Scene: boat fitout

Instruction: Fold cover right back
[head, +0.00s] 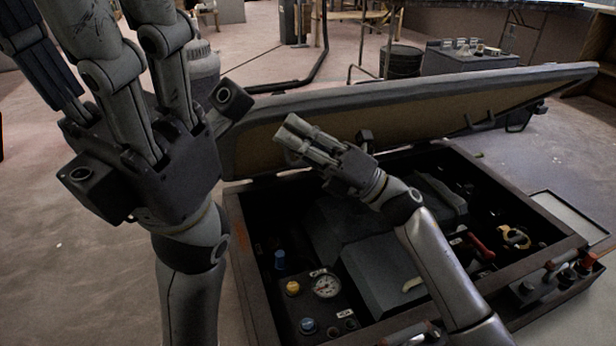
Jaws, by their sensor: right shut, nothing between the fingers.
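The cover (420,92) is a long, dark-rimmed lid with a tan underside. It stands tilted up behind the open box (250,262), with its near face showing. My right gripper (292,138) is shut and empty, its fingers together in front of the cover's underside at the left. I cannot tell whether the fingertips touch it; the gripper hides part of the cover. My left gripper (100,25) is large at the upper left, with its fingers spread and pointing up. It is open, holds nothing visible, and its fingertips are partly cut off by the frame.
The box holds a pressure gauge (326,285), coloured knobs, a grey block (385,272) and a red-handled part (480,247). A side panel with knobs (560,270) is at the right. Behind stand a grey cabinet (465,62) and a dark bin (402,62). Floor at left is clear.

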